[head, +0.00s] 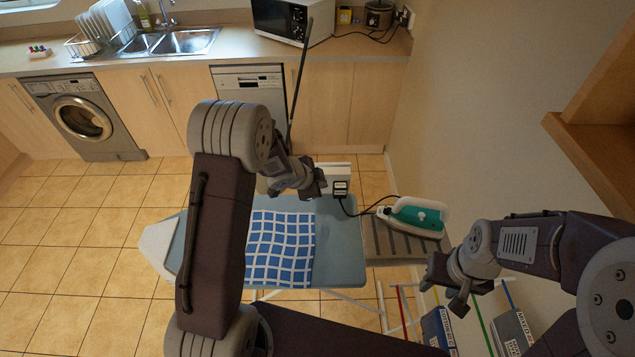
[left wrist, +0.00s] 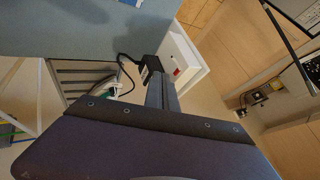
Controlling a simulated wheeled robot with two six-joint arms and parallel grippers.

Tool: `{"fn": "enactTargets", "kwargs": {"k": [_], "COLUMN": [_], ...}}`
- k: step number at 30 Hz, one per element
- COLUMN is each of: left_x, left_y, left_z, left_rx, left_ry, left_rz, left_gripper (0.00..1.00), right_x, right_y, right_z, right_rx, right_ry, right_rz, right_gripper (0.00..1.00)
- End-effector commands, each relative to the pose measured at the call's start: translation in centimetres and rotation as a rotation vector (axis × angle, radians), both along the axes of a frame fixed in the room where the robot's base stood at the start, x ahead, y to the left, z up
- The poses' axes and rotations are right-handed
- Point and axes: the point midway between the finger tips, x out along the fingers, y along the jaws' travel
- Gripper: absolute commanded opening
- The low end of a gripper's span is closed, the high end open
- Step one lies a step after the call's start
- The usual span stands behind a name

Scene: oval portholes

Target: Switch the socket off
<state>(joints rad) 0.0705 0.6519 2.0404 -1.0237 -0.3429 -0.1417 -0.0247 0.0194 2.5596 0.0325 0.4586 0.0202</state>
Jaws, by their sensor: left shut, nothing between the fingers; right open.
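The white socket (head: 338,171) is at the far edge of the ironing board, with a black plug (head: 340,186) in it. In the left wrist view the socket (left wrist: 188,52) shows a small red switch (left wrist: 177,71) beside the plug (left wrist: 150,66). My left gripper (head: 317,185) is shut and empty, just left of the plug in the head view. In the left wrist view its fingertips (left wrist: 160,80) are close to the plug and the switch; I cannot tell whether they touch. My right gripper (head: 446,287) is open and empty, beyond the board's right end.
The ironing board (head: 338,235) carries a blue checked cloth (head: 280,250). A teal iron (head: 415,214) rests on the rack at right, its black cord running to the plug. A drying rack (head: 405,310) and boxes (head: 438,325) stand below my right gripper. Tiled floor at left is clear.

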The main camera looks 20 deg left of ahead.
Motion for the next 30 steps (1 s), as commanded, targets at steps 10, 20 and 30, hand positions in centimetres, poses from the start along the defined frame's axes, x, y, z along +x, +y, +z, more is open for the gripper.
{"fn": "enactTargets", "kwargs": {"k": [10,20,30], "left_x": [-2.4,-3.5,-3.5], "left_y": [2.2,3.1,3.0], "left_z": [6.9,8.9,8.9], "left_rx": [0.001,0.001,0.001], "left_ry": [-0.001,0.0,0.0], "left_rz": [0.001,0.0,0.0], "left_gripper": [0.0,0.0,0.0], "right_x": [0.0,0.0,0.0], "right_y": [0.0,0.0,0.0], "right_z": [3.6,4.6,4.5], "right_rx": [0.0,0.0,0.0], "right_ry": [0.0,0.0,0.0], "right_rz": [0.0,0.0,0.0], "right_gripper": [0.43,0.43,0.43]}}
